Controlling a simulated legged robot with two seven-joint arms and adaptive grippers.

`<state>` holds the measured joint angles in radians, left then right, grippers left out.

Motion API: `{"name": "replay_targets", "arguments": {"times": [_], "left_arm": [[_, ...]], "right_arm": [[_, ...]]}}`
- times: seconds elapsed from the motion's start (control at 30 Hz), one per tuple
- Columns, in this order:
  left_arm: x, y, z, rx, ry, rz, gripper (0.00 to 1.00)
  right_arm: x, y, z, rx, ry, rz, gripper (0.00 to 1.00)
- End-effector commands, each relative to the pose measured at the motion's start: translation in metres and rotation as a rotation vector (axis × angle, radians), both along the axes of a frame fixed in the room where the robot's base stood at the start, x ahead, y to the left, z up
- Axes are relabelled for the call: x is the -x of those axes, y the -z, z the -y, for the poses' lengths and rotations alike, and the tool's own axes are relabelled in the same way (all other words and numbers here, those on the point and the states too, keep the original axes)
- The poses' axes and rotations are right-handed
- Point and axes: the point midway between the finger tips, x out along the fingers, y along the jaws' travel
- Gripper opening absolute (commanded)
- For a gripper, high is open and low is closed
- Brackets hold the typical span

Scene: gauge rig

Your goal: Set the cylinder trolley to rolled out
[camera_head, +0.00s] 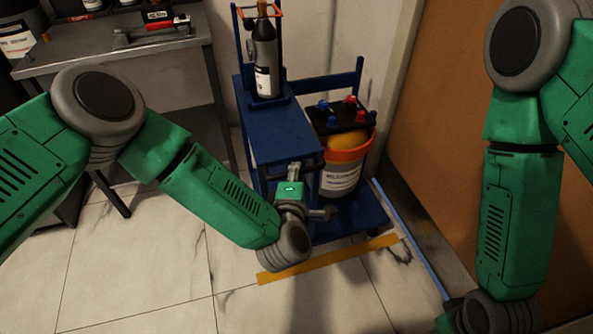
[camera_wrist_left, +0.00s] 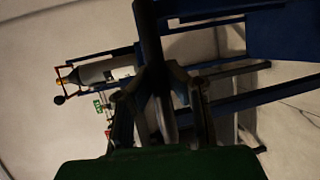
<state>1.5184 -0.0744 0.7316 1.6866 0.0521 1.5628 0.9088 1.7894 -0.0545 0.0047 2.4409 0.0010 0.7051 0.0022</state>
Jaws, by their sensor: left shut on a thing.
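The blue cylinder trolley (camera_head: 275,135) stands at the middle of the head view, with a dark cylinder (camera_head: 265,60) upright on it. Its low deck (camera_head: 350,212) reaches close to a yellow floor strip (camera_head: 330,259). My left gripper (camera_head: 296,180) is at the near side of the trolley and shut on its dark handle bar; the arm partly hides the contact. In the left wrist view the dark bar (camera_wrist_left: 152,45) runs down between the fingers (camera_wrist_left: 165,108).
An orange-rimmed white bucket (camera_head: 342,170) and a black box with red and blue knobs (camera_head: 340,117) are on the trolley's right side. A grey workbench (camera_head: 110,55) stands at the left, a brown panel (camera_head: 440,100) at the right. A blue floor line (camera_head: 410,238) runs beside the trolley. The near floor is clear.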

Motion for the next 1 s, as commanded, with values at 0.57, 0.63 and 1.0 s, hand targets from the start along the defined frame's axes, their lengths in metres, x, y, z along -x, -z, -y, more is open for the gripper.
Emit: {"name": "replay_targets", "arguments": {"times": [0.57,0.63,1.0], "left_arm": [[0.002,0.003,0.0,-0.003,0.002,-0.007,0.34],[0.002,0.002,0.0,-0.001,0.002,-0.005,0.34],[0.037,-0.005,-0.003,-0.001,0.005,-0.007,0.34]], "right_arm": [[0.0,0.0,0.0,0.0,0.0,0.0,0.0],[0.0,0.0,0.0,0.0,0.0,0.0,0.0],[0.002,-0.001,0.0,0.0,0.0,0.003,0.0]]}}
